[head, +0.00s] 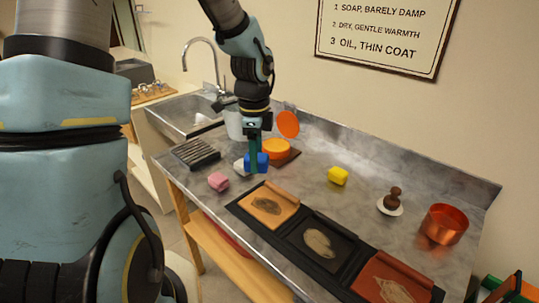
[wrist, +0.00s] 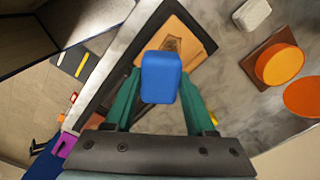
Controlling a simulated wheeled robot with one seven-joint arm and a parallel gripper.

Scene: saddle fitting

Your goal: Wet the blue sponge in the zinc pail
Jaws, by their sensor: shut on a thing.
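The blue sponge (head: 262,163) is between the green fingers of my gripper (head: 255,160), over the left part of the counter. In the wrist view the sponge (wrist: 160,77) sits at the tips of both fingers, and my gripper (wrist: 160,90) is shut on it. Its height above the counter is hard to judge. The grey zinc pail (head: 234,124) stands behind my gripper near the sink, partly hidden by my arm. Its inside cannot be seen.
A pink block (head: 218,181), a dark ridged rack (head: 196,153), a pale block (head: 240,165) and an orange tin (head: 275,149) are near my gripper. An orange disc (head: 288,124) leans behind. Leather panels (head: 267,205) lie in front. A yellow block (head: 338,176) and copper pot (head: 443,224) are rightward.

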